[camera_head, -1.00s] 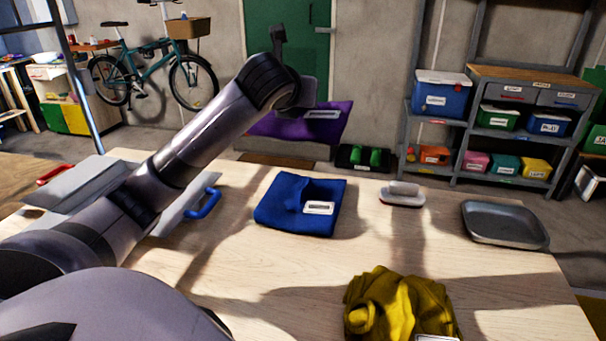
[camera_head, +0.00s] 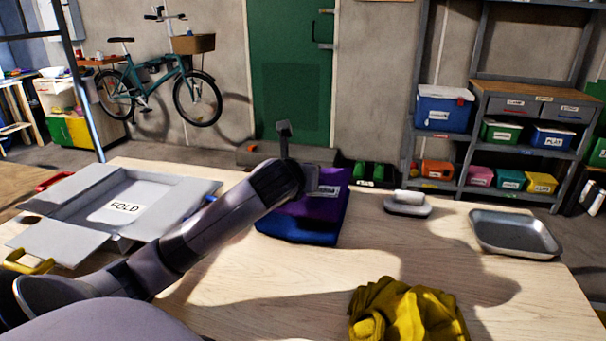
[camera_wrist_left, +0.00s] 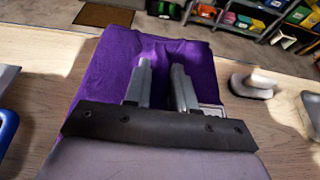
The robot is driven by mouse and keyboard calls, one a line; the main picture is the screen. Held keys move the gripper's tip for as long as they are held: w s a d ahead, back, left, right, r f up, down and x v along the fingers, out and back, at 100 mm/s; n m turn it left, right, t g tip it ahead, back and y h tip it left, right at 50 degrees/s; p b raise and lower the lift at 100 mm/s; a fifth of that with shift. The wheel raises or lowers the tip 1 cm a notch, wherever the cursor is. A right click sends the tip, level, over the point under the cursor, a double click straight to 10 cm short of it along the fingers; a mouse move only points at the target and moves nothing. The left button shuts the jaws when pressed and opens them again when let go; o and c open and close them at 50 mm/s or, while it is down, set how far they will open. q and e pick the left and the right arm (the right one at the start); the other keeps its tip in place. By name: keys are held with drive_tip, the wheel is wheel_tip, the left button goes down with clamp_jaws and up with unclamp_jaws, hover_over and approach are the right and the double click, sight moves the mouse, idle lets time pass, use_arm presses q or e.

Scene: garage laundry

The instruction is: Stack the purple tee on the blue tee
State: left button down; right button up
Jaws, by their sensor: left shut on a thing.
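The folded purple tee (camera_head: 322,205) lies over the folded blue tee (camera_head: 291,230) near the table's back middle. The blue tee shows only as a band along the front and left. My left gripper (camera_wrist_left: 163,82) is shut on the purple tee, which spreads out flat below and beyond the fingers in the left wrist view (camera_wrist_left: 108,72). In the head view my left wrist hides the purple tee's left part and the fingertips. Whether the purple tee's full weight rests on the blue one, I cannot tell. My right gripper is not in view.
A grey folding board (camera_head: 78,200) lies at the table's left. A white-handled brush (camera_head: 408,206) and a metal tray (camera_head: 512,236) stand right of the tees. A crumpled yellow cloth (camera_head: 408,314) lies at the front. The table between has free room.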

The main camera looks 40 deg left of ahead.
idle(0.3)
use_arm(q)
drive_tip(key=shift+f, duration=0.45)
drive_tip(key=c, duration=0.9)
unclamp_jaws()
drive_tip(key=shift+r, duration=0.15)
drive_tip(key=shift+r+p+v, duration=0.15)
drive_tip(key=shift+p+v, duration=0.15)
drive_tip(key=shift+v, duration=2.8)
drive_tip(key=shift+r+p+v, duration=0.15)
drive_tip(key=shift+p+v, duration=0.1)
drive_tip(key=shift+v, duration=2.8)
drive_tip(key=shift+w, duration=0.1)
